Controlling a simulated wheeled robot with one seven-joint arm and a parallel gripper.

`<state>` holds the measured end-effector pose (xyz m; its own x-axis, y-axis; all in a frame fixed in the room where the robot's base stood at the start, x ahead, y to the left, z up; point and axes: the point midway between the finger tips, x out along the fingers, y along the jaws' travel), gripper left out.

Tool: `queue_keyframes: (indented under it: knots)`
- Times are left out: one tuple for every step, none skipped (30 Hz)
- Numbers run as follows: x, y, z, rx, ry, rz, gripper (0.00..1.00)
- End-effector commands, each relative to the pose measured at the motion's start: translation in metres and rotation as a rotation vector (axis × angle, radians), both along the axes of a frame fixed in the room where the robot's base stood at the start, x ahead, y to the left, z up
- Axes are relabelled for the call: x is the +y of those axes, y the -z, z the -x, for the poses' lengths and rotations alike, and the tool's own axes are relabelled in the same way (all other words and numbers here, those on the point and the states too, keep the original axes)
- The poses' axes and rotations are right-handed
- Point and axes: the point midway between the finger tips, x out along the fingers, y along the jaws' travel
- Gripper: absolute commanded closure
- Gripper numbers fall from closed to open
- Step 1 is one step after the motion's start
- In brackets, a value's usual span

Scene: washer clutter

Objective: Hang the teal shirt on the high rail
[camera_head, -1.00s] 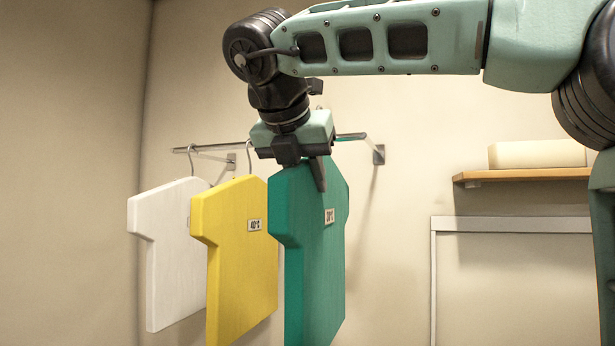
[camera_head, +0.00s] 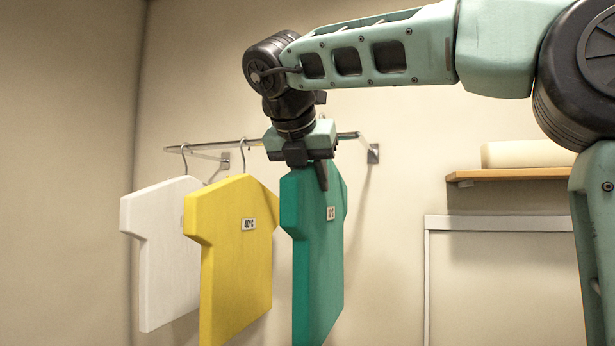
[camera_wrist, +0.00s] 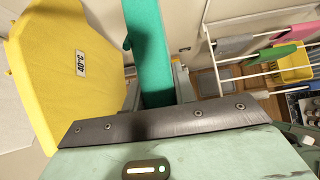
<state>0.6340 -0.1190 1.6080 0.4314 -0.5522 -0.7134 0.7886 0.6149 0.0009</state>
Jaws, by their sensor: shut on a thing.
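The teal shirt (camera_head: 318,255) is a flat, board-like shirt with a small label, upright below my gripper (camera_head: 310,172) in the head view. My gripper points down and is shut on the top of the teal shirt. The shirt also shows in the wrist view (camera_wrist: 151,60). The high rail (camera_head: 213,145) is a thin metal bar on wall brackets behind my gripper. My gripper covers part of the rail toward its right end. Whether the teal shirt's hook touches the rail is hidden.
A yellow shirt (camera_head: 235,260) and a white shirt (camera_head: 165,255) hang from the rail by hooks, left of the teal shirt. A shelf (camera_head: 515,173) with a cream roll is at the right. The wrist view shows a drying rack (camera_wrist: 262,55) with cloths and a yellow basket (camera_wrist: 292,68).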

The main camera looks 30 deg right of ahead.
Motion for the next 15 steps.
queue_keyframes:
  knots:
    - [-0.004, -0.001, -0.002, 0.0, 0.001, 0.0, 1.0]
    - [-0.006, -0.001, -0.004, 0.0, 0.003, 0.0, 1.0]
    - [-0.008, -0.001, -0.006, 0.0, 0.003, 0.0, 1.0]
    - [-0.01, -0.001, -0.007, -0.001, 0.003, -0.001, 1.0]
    - [-0.012, -0.001, -0.009, -0.001, 0.003, -0.001, 1.0]
    - [-0.014, -0.001, -0.01, 0.0, 0.003, 0.0, 1.0]
    - [-0.016, -0.001, -0.012, 0.0, 0.003, 0.0, 1.0]
    - [-0.018, -0.001, -0.013, 0.001, 0.003, 0.002, 1.0]
    - [-0.02, 0.0, -0.015, -0.001, 0.003, 0.001, 1.0]
    - [-0.02, 0.006, -0.015, -0.001, 0.001, 0.001, 1.0]
    - [-0.02, 0.009, -0.016, -0.001, 0.001, 0.001, 1.0]
    - [-0.021, 0.012, -0.016, -0.001, 0.001, 0.001, 1.0]
    - [-0.022, 0.014, -0.017, -0.001, 0.001, 0.001, 1.0]
    - [-0.022, 0.016, -0.017, -0.001, 0.001, 0.001, 1.0]
    - [-0.023, 0.018, -0.017, -0.001, 0.001, 0.001, 1.0]
